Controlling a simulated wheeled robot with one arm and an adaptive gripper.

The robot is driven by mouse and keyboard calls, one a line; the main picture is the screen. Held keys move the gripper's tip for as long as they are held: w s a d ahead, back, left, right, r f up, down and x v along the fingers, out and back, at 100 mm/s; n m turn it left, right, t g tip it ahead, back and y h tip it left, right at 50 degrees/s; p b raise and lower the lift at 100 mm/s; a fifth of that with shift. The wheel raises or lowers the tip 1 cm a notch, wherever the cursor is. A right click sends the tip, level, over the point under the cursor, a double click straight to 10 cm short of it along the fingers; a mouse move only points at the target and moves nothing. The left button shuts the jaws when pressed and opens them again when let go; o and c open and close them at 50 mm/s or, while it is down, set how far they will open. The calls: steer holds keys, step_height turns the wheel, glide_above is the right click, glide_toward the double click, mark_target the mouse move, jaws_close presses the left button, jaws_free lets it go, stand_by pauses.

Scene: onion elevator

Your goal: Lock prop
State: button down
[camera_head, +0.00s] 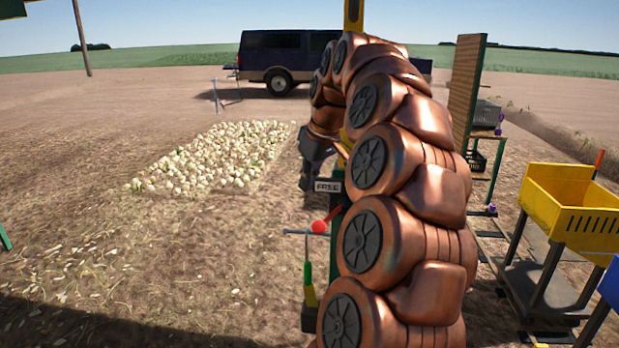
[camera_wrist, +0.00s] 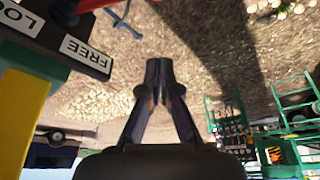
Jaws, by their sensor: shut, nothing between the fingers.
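A dark label plate reading FREE (camera_head: 328,186) sits on a post behind my arm. In the wrist view the plate (camera_wrist: 84,52) appears upside down, with FREE and part of a second word starting "LO" readable. A red ball knob (camera_head: 318,226) shows just below the plate, beside a thin grey bar (camera_head: 294,232). In the wrist view a red part (camera_wrist: 92,4) is cut off at the top edge. My gripper (camera_wrist: 159,66) is shut and empty, to the right of the plate in that view. My arm hides most of the post.
A yellow crate (camera_head: 572,200) stands on a frame at the right. A pile of onions (camera_head: 215,155) lies on the ground at left, with a dark van (camera_head: 283,55) behind. Green racks (camera_wrist: 290,120) show in the wrist view. The ground at front left is open.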

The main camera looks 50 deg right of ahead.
mark_target(331, 216)
step_height(331, 216, down, 8)
steer(key=s+p, duration=0.1)
steer(key=p, duration=0.2)
steer(key=shift+s, duration=0.15)
stand_by(0.4)
steer(key=shift+s+a, duration=0.1)
stand_by(0.4)
